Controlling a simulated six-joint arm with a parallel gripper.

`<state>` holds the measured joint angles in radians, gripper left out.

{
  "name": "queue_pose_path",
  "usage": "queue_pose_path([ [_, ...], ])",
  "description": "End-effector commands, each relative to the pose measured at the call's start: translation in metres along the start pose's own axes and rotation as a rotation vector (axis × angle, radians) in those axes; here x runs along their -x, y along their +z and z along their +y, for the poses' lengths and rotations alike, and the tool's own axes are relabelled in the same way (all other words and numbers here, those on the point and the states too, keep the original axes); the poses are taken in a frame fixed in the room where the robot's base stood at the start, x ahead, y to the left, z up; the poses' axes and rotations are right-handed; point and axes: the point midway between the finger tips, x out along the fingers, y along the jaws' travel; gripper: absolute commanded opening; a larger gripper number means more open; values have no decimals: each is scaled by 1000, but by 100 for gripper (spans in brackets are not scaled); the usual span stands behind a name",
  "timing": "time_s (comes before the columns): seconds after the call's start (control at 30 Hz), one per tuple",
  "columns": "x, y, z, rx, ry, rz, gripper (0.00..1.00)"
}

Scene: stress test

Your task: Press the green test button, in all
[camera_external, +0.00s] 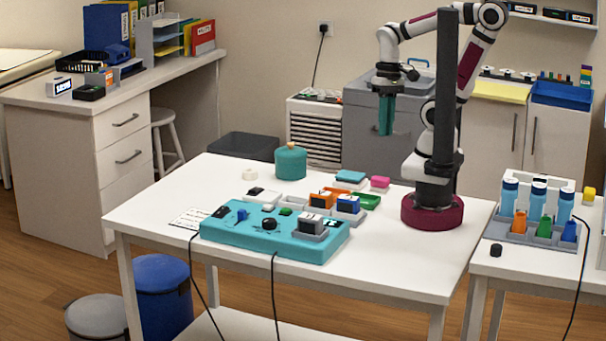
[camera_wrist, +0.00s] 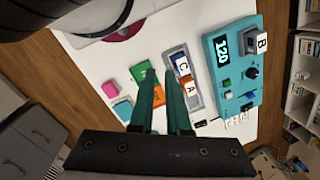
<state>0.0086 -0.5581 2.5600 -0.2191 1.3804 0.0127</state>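The teal control box (camera_external: 262,236) lies on the white table, with a small green button (camera_external: 285,211) on its top near the back edge. The box also shows at the right of the wrist view (camera_wrist: 222,70), with a display reading 120, a black knob (camera_wrist: 252,73) and a small blue control (camera_wrist: 248,95). A grey holder with a block marked B sits on one end of the box. My gripper (camera_external: 385,130) hangs high above the table, behind and right of the box, well apart from the button. Its teal fingers (camera_wrist: 164,84) are spread with nothing between them.
Blocks in trays (camera_external: 336,202), a green tray (camera_external: 366,201) and a pink block (camera_external: 379,182) lie behind the box. A lidded teal pot (camera_external: 291,162) stands at the back left. Black cables run off the table front. The front right tabletop is clear.

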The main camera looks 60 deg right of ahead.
Motion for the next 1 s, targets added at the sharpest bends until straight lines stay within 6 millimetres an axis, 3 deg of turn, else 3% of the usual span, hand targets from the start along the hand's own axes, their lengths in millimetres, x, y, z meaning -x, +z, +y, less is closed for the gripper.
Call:
queue_pose_path([
  [0.07, 0, 0, 0, 0, 0, 0, 0],
  [1.0, 0, 0, 0, 0, 0, 0, 0],
])
